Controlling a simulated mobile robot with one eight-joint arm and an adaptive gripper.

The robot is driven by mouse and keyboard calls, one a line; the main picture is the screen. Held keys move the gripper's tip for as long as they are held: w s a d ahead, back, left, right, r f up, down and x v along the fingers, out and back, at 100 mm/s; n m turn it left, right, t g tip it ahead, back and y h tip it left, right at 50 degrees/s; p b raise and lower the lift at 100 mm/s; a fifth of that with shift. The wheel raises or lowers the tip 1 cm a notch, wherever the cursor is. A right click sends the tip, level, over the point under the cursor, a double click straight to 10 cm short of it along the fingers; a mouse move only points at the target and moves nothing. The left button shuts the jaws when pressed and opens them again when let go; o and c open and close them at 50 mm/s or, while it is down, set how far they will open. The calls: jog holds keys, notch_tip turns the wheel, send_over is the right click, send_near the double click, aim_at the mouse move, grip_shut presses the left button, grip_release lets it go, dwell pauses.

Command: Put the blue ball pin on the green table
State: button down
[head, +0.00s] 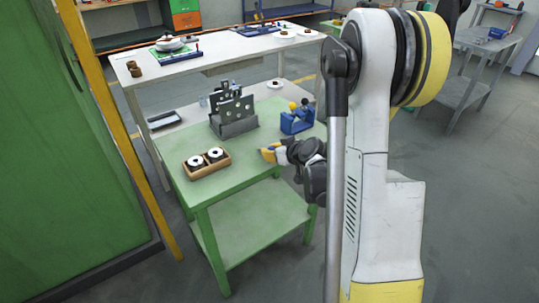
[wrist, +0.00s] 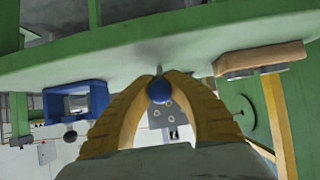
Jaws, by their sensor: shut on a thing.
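In the wrist view, which looks upside down, my gripper (wrist: 158,92) has its yellow fingers closed around the blue ball pin (wrist: 159,90). Its blue ball sits between the fingertips. A thin grey shaft points from it towards the green table top (wrist: 110,58). I cannot tell whether the shaft touches the table. In the head view my gripper (head: 268,154) is over the right front part of the green table (head: 245,162). The pin cannot be made out there.
A wooden tray (head: 192,173) with two white-and-black spools is at the table's front left. A grey holder (head: 234,128) stands behind, and a blue stand (head: 297,122) at the right. The table's middle front is clear. A yellow post (head: 125,140) and green cabinet (head: 70,130) are at left.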

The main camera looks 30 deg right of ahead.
jog(key=shift+r, duration=0.1)
jog(key=shift+f, duration=0.25)
jog(key=c, duration=1.5)
grip_release()
jog(key=shift+r, duration=0.15)
